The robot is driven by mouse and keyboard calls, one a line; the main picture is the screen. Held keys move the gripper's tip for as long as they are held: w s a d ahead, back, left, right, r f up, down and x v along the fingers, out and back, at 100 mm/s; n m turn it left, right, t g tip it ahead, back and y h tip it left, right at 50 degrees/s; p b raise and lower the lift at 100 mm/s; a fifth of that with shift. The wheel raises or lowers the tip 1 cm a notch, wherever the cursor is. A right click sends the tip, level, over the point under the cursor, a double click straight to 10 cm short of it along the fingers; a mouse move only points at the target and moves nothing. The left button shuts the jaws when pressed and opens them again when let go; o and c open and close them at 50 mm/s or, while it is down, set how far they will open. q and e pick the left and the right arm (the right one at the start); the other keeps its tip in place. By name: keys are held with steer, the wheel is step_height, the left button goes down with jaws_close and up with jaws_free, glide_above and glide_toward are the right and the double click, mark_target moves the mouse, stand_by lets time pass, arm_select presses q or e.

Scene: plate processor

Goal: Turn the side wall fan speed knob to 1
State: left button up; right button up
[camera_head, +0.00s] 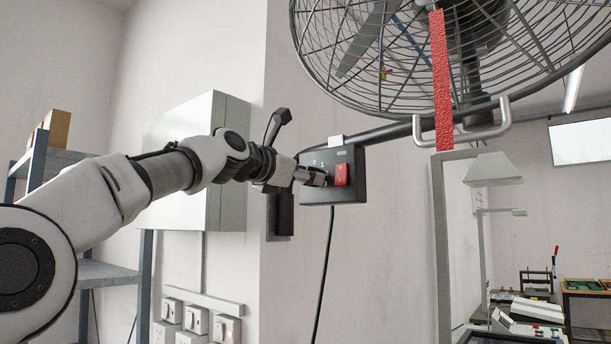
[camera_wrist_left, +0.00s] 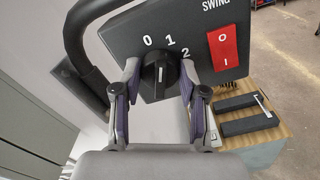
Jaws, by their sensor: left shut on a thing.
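The fan's dark control box (camera_head: 348,185) is on the side wall below the fan. In the left wrist view its face (camera_wrist_left: 130,38) carries the marks 0, 1 and 2, the word SWING and a red switch (camera_wrist_left: 222,48). The black speed knob (camera_wrist_left: 157,76) is below the numbers. Its ridge stands nearly upright in the picture; I cannot tell exactly which mark it points to. My left gripper (camera_head: 322,178) is at the box and hides the knob in the head view. In the wrist view its two fingers (camera_wrist_left: 158,80) are shut on the knob from both sides. My right gripper is out of view.
The caged fan (camera_head: 375,50) with a hanging red strip (camera_head: 441,85) is above the box. A black cable (camera_head: 324,275) hangs below it. A grey wall cabinet (camera_head: 182,150) is behind my left arm, and wall switches (camera_head: 197,320) are lower down.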

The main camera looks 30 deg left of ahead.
arm_select(q)
steer(key=shift+m, duration=1.6)
steer(key=o, duration=1.1)
